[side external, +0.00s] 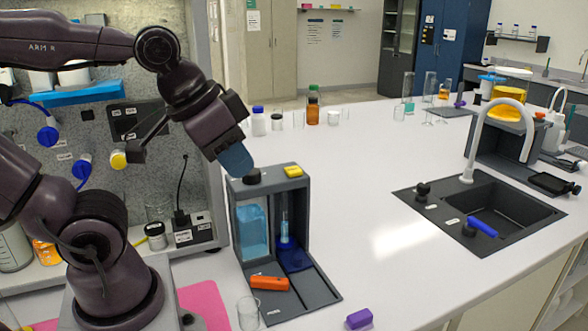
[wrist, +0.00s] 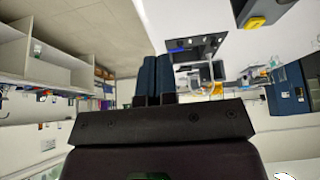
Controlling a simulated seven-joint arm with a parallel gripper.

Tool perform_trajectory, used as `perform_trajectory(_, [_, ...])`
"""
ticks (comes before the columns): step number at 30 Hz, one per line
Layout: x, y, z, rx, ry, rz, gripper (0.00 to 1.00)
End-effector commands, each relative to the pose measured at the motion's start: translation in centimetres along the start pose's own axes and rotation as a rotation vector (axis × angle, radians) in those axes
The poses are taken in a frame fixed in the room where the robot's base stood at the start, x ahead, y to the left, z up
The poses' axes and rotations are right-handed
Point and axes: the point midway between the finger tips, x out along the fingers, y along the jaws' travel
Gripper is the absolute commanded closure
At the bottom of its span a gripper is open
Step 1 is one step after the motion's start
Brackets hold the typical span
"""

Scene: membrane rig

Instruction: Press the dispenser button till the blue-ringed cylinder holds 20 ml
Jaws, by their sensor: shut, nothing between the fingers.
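The grey dispenser (side external: 316,283) stands on the white bench, with a yellow button (side external: 293,171) on its top right. The button also shows at the top of the wrist view (wrist: 256,23). A clear tank of blue liquid (side external: 252,232) fills its left side, under a black cap (side external: 252,176). A slim clear cylinder (side external: 284,212) with a blue ring near its base stands upright in the right bay; its liquid level is too small to read. My gripper (side external: 238,166) is shut and empty, beside the black cap and left of the button. The wrist view shows its blue fingers together (wrist: 153,78).
An orange object (side external: 269,283) lies on the dispenser's front tray. A glass beaker (side external: 248,313) and a purple block (side external: 359,318) are near the front edge. Bottles (side external: 313,108) stand behind. A sink (side external: 480,212) is at right; the bench between is clear.

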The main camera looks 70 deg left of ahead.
Motion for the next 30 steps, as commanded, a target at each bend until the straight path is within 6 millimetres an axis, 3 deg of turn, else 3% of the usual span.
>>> perform_trajectory(5, [1.2,-1.6,0.1,-0.073,-0.063,-0.032,1.00])
perform_trajectory(10, [3.5,-4.2,-1.8,-0.349,-0.131,-0.010,1.00])
perform_trajectory(14, [5.6,-7.0,-4.6,-0.757,-0.114,0.035,1.00])
perform_trajectory(21, [9.4,-15.6,-10.3,-1.707,0.043,0.135,1.00])
perform_trajectory(24, [9.9,-18.4,-12.2,-2.032,0.128,0.203,1.00])
perform_trajectory(30, [9.1,-19.8,-14.7,-2.352,0.223,0.329,1.00])
